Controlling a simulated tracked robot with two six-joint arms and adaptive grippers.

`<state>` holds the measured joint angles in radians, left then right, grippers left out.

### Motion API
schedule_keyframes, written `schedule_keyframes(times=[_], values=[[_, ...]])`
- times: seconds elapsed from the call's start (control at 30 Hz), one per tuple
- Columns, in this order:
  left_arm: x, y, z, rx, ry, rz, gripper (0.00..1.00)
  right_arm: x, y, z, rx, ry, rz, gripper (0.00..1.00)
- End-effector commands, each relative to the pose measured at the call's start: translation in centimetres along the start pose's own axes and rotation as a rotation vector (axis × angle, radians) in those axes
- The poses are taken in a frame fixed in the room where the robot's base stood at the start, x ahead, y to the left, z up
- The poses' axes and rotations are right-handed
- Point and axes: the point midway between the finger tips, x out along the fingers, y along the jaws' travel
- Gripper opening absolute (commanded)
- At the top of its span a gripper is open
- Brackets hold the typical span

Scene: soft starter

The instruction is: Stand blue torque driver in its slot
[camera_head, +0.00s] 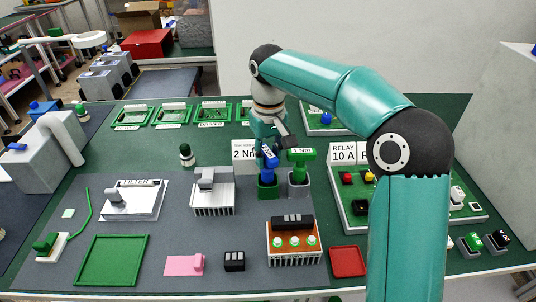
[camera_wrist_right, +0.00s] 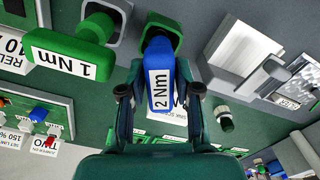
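The blue torque driver (camera_head: 269,159), labelled 2 Nm, stands in the green slot block (camera_head: 268,188) on the bench. In the right wrist view the blue driver (camera_wrist_right: 160,85) has its far end in the green-rimmed opening (camera_wrist_right: 162,28). My right gripper (camera_head: 272,136) is just above and behind the driver. In the wrist view, its two fingers (camera_wrist_right: 159,90) are spread on either side of the blue handle, with a gap visible on both sides. The lower driver shaft is hidden in the slot. My left gripper is not in view.
A green torque driver (camera_head: 301,156), labelled 1 Nm, stands close by in a grey slot block (camera_head: 298,187). A finned heat sink module (camera_head: 213,195) is left of the slots. A parts panel (camera_head: 345,205) is right. My right arm covers part of the bench.

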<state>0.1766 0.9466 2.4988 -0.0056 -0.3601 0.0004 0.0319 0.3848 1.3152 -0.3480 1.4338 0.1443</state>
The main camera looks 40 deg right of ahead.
Motion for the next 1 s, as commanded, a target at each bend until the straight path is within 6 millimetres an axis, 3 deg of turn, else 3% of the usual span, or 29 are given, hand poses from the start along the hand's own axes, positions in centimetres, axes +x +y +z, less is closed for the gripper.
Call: schedule_keyframes(times=[0.03, 0.1, 0.53, 0.67, 1.0], values=[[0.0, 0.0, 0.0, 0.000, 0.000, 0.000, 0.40, 0.0, 0.0, 0.0, 0.000, 0.000, 0.000, 0.46], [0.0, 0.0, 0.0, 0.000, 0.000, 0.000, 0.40, 0.0, 0.0, 0.0, 0.000, 0.000, 0.000, 0.55], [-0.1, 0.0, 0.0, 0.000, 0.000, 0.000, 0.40, -0.7, 0.0, -0.1, 0.000, 0.001, 0.000, 0.55], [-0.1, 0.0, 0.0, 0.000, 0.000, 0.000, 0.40, -2.3, -0.1, -0.1, 0.000, 0.004, 0.000, 0.55], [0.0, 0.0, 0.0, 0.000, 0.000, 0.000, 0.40, -8.6, 0.0, -0.2, 0.001, 0.004, 0.000, 0.55]])
